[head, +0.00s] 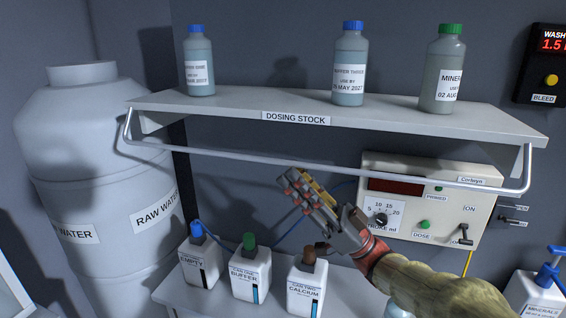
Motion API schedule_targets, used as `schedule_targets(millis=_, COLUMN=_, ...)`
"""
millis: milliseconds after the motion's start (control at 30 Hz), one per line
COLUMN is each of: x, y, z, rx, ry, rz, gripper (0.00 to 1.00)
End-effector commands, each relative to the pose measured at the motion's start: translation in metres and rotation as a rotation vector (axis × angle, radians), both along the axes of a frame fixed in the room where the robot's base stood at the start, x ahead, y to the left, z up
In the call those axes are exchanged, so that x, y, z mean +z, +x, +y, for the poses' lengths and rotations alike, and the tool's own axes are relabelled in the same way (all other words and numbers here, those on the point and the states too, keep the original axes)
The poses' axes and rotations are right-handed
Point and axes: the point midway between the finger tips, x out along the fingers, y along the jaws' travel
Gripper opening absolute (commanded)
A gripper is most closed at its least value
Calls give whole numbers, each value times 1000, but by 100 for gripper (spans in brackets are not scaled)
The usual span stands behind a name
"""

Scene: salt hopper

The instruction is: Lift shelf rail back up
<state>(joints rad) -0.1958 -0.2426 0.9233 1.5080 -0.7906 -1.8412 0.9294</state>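The shelf rail (232,155) is a thin pale metal bar with bent ends. It hangs below the front edge of the shelf (225,103), which is labelled DOSING STOCK. The rail runs from the shelf's left end to its right end, lower on the right in the picture. My gripper (300,188) is just below the middle of the rail in the picture, with its fingers pointing up and left. I see no contact with the rail, and the depth between them is unclear. The fingers are seen at an angle, so their opening cannot be made out.
Three bottles stand on the shelf: blue-capped ones (199,68) (349,70) and a green-capped one (442,75). A dosing pump box (480,200) is behind and right of my gripper. Small white bottles (250,270) stand below. A large water tank (90,130) is at left.

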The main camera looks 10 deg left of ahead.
Motion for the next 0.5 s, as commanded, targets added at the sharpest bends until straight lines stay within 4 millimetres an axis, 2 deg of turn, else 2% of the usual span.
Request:
schedule_targets(millis=200, x=21, y=1, z=22, rx=1, ry=0, rz=-1, gripper=27)
schedule_targets(millis=500, x=30, y=2, z=31, rx=-1, ry=-1, rz=1, gripper=27)
